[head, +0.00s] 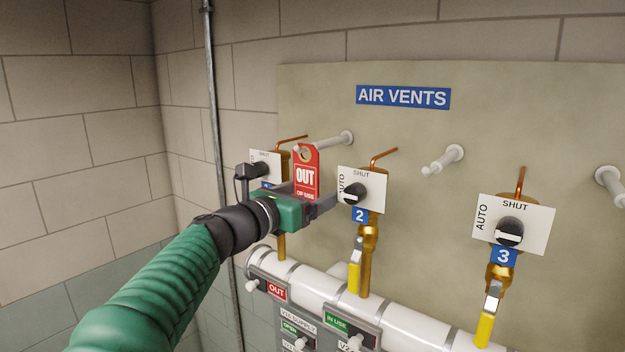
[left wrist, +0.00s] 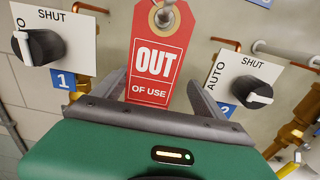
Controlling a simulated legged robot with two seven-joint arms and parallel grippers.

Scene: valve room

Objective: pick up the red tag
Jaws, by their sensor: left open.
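The red tag (head: 306,172) reads "OUT OF USE" and hangs by its top hole on a white peg (head: 330,142) of the air vents board. In the left wrist view the tag (left wrist: 158,62) hangs upright between the two fingers of my left gripper. My left gripper (head: 307,196) is open, with one finger on each side of the tag's lower part and gaps showing to both fingers. The gripper body hides the tag's bottom edge in the head view. My right gripper is not in view.
Vent 1's knob (left wrist: 40,47) and vent 2's knob (head: 353,192) stand close on either side of my left gripper. Vent 3 (head: 509,232) is farther right. Empty pegs (head: 443,160) stick out of the board. A white pipe (head: 325,288) runs below.

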